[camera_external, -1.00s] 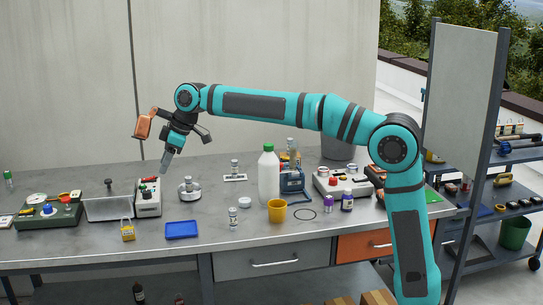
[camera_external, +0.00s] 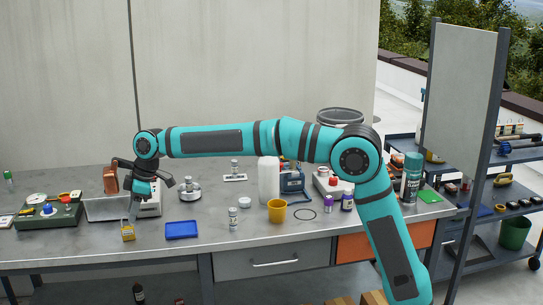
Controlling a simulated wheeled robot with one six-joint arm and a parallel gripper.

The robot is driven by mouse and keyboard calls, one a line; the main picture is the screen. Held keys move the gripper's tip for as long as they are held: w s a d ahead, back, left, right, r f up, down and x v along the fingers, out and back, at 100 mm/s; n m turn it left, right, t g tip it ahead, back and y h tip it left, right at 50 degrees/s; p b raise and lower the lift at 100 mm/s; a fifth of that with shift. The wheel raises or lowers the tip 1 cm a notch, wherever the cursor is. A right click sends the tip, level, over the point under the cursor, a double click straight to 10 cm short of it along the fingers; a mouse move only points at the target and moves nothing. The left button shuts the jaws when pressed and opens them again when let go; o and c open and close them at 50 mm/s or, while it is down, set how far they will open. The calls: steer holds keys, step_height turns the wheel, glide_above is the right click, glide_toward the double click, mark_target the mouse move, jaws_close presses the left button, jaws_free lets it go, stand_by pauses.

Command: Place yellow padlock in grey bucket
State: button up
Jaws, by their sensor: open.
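The yellow padlock (camera_external: 128,234) stands near the front edge of the bench at the left, just left of a blue tray. My gripper (camera_external: 132,214) points down right above it, with its fingertips close to the shackle. It is open; I cannot tell whether the fingers touch or straddle the shackle. The grey bucket (camera_external: 340,114) stands at the back right of the bench. Its rim shows above my arm, and its lower part is mostly hidden behind the arm.
The blue tray (camera_external: 182,230) lies right of the padlock. A metal tray (camera_external: 104,208) and a green device (camera_external: 48,215) are to the left. A white bottle (camera_external: 268,182), yellow cup (camera_external: 277,211) and green spray can (camera_external: 411,178) stand farther right.

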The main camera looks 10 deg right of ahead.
mark_target(127, 227)
steer(key=shift+x, duration=3.65)
steer(key=shift+w, duration=0.1)
steer(key=shift+c, duration=0.2)
jaws_close()
